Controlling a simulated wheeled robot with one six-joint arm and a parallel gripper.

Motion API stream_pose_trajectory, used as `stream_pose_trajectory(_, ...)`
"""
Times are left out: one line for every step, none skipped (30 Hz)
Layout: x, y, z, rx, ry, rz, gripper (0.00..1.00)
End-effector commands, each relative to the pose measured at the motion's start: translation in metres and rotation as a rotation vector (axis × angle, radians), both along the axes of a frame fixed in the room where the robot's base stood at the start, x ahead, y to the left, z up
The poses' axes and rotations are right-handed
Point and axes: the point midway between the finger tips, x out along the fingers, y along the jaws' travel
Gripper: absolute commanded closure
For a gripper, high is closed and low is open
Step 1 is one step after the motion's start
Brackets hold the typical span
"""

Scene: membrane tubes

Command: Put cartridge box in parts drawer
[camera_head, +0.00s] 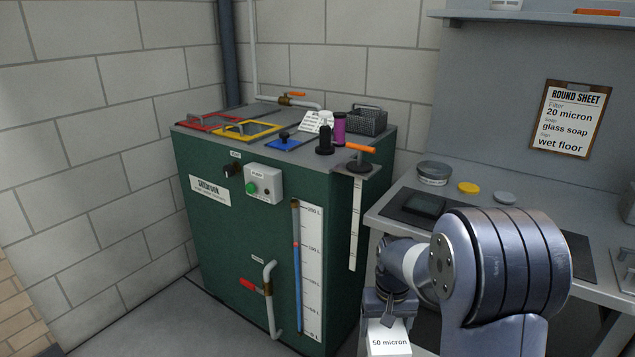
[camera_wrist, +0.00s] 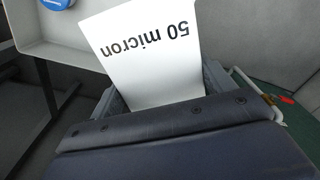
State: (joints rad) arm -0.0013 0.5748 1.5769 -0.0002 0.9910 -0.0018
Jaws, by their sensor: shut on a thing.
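My gripper (camera_head: 386,312) is shut on a white cartridge box (camera_head: 389,342), which is marked "50 micron". In the head view the box hangs below the gripper at the bottom edge, in front of the bench, and its lower part is cut off. In the wrist view the box (camera_wrist: 150,50) sticks out beyond the jaws, with its lettering upside down. A pale grey open tray, possibly the parts drawer (camera_wrist: 62,45), shows at the upper left of the wrist view, with a blue round thing (camera_wrist: 57,4) in it. The box appears apart from the tray's wall.
A grey bench (camera_head: 400,213) stands at the right with a dark mat, a metal tin (camera_head: 433,172) and a yellow lid (camera_head: 468,188). A green tank cabinet (camera_head: 225,235) stands left of my arm, with a red-handled valve pipe (camera_head: 268,290) on its front. Open floor lies at lower left.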

Motion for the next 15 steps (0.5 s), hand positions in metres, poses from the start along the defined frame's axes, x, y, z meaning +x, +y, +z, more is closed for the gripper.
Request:
stream_pose_trajectory(0.000, 0.000, 0.012, 0.000, 0.000, -0.001, 0.53)
stream_pose_trajectory(0.000, 0.000, 0.014, 0.000, 0.000, -0.001, 0.53)
stream_pose_trajectory(-0.001, 0.000, 0.017, 0.000, 0.000, -0.002, 0.53)
stream_pose_trajectory(-0.001, 0.000, 0.020, 0.000, 0.000, -0.002, 0.53)
stream_pose_trajectory(-0.001, 0.000, 0.023, 0.000, 0.000, -0.002, 0.53)
stream_pose_trajectory(-0.002, 0.000, 0.026, 0.000, 0.001, -0.002, 0.53)
stream_pose_trajectory(-0.002, 0.000, 0.030, 0.000, 0.001, -0.002, 0.53)
stream_pose_trajectory(-0.002, 0.000, 0.034, 0.000, 0.001, -0.002, 0.53)
stream_pose_trajectory(-0.003, 0.000, 0.038, 0.000, 0.000, -0.003, 0.53)
stream_pose_trajectory(-0.003, -0.001, 0.043, 0.000, 0.000, -0.003, 0.53)
stream_pose_trajectory(-0.004, -0.001, 0.046, 0.000, 0.000, -0.003, 0.53)
stream_pose_trajectory(-0.004, -0.001, 0.051, 0.000, 0.000, -0.003, 0.53)
stream_pose_trajectory(-0.005, -0.001, 0.055, 0.000, 0.000, -0.003, 0.53)
stream_pose_trajectory(-0.005, -0.001, 0.058, 0.000, 0.001, -0.003, 0.53)
stream_pose_trajectory(-0.006, -0.001, 0.063, 0.000, 0.002, -0.003, 0.53)
